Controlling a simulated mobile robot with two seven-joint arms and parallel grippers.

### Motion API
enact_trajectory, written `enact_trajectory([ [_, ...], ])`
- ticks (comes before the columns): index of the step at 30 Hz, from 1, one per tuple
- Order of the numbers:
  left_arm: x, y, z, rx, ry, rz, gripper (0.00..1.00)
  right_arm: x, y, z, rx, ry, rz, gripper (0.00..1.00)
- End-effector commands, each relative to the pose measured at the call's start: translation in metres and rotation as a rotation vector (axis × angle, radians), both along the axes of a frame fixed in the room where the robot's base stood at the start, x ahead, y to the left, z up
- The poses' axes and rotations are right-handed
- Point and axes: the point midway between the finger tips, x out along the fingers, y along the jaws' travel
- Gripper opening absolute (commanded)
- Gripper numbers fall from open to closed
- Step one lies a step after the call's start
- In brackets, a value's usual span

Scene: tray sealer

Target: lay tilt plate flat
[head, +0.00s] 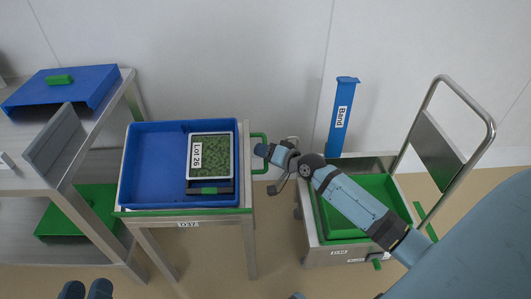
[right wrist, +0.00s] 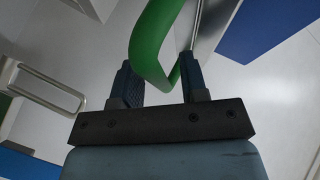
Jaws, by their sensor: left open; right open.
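A stand marked D37 (head: 187,224) carries a blue tray (head: 127,165). A green loop handle (head: 265,137) sticks out at its right side. The plate under the tray is mostly hidden, and I cannot tell its tilt. My right gripper (head: 262,150) is open at the handle. In the right wrist view, the green handle (right wrist: 150,35) runs down between the open fingers of my right gripper (right wrist: 160,75); I cannot tell whether they touch it. My left gripper (head: 85,289) is open and empty at the bottom left edge, away from the stand.
In the tray lies a pack labelled Lot 26 (head: 196,152). To the right, a cart holds a green tray (head: 318,220), with a blue Band post (head: 341,117) behind it.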

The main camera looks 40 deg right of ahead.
Motion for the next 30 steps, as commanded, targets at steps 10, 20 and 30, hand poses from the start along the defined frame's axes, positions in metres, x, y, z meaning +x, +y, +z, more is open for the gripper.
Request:
enact_trajectory([
  [10,0.000,0.000,0.001,-0.001,-0.002,0.000,0.43,0.000,0.000,0.000,0.000,0.000,0.000,0.00],
  [20,-0.003,0.004,0.052,-0.067,-0.126,0.042,0.43,0.011,-0.008,-0.027,0.108,0.186,-0.003,0.00],
  [30,-0.002,0.009,0.047,-0.047,-0.117,0.067,0.43,0.015,-0.010,-0.070,0.227,0.372,-0.001,0.00],
])
